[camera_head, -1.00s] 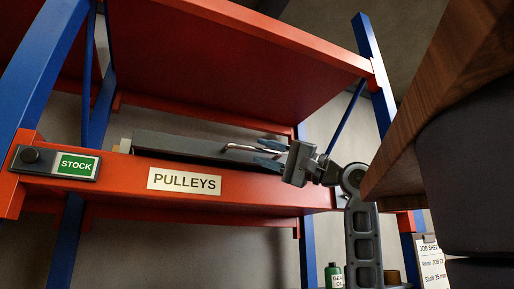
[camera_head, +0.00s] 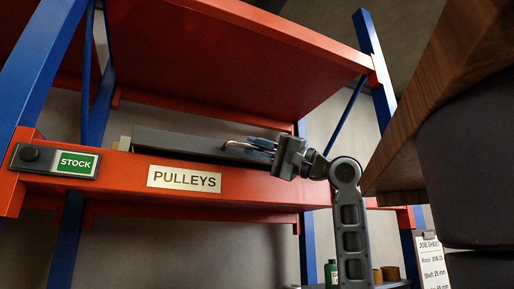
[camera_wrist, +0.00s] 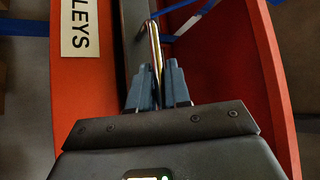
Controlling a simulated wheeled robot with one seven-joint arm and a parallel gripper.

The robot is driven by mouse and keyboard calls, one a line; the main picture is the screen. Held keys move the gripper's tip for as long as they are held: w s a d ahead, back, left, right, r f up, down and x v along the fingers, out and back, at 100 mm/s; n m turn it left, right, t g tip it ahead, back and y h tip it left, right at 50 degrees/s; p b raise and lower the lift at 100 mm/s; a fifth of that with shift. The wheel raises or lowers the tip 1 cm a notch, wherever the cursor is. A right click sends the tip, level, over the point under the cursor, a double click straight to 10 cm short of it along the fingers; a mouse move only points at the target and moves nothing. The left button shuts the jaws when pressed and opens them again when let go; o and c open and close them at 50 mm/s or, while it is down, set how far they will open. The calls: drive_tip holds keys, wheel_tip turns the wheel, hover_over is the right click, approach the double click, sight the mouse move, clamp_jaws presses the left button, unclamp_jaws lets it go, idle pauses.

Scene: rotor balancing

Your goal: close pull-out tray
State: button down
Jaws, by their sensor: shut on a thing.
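The pull-out tray (camera_head: 180,142) is a long dark grey box on the orange shelf behind the PULLEYS label. Its front carries a bent metal handle (camera_head: 235,145). My gripper (camera_head: 256,150) reaches in from the right, and its blue fingers are shut on the handle. In the wrist view the handle (camera_wrist: 153,35) runs between the two fingers (camera_wrist: 157,75), with the grey tray side (camera_wrist: 130,25) to the left. The tray's inside is hidden from both views.
The orange shelf beam (camera_head: 110,168) runs along the front, with a PULLEYS label (camera_head: 184,179) and a STOCK plate (camera_head: 77,164). A blue upright (camera_head: 375,70) stands at the right. A wooden edge (camera_head: 440,95) fills the upper right. A green bottle (camera_head: 333,273) stands low.

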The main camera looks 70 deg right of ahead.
sight(250, 161)
idle(0.3)
drive_tip(key=shift+w+d+p, duration=0.5)
drive_tip(key=shift+w+d, duration=0.9)
drive_tip(key=shift+d, duration=0.25)
drive_tip(key=c, duration=1.2)
unclamp_jaws()
drive_tip(key=shift+f, duration=0.1)
drive_tip(key=b+v, duration=0.1)
drive_tip(key=v, duration=0.6)
drive_tip(key=shift+s+b, duration=0.35)
drive_tip(key=shift+s, duration=0.05)
drive_tip(key=shift+f, duration=0.1)
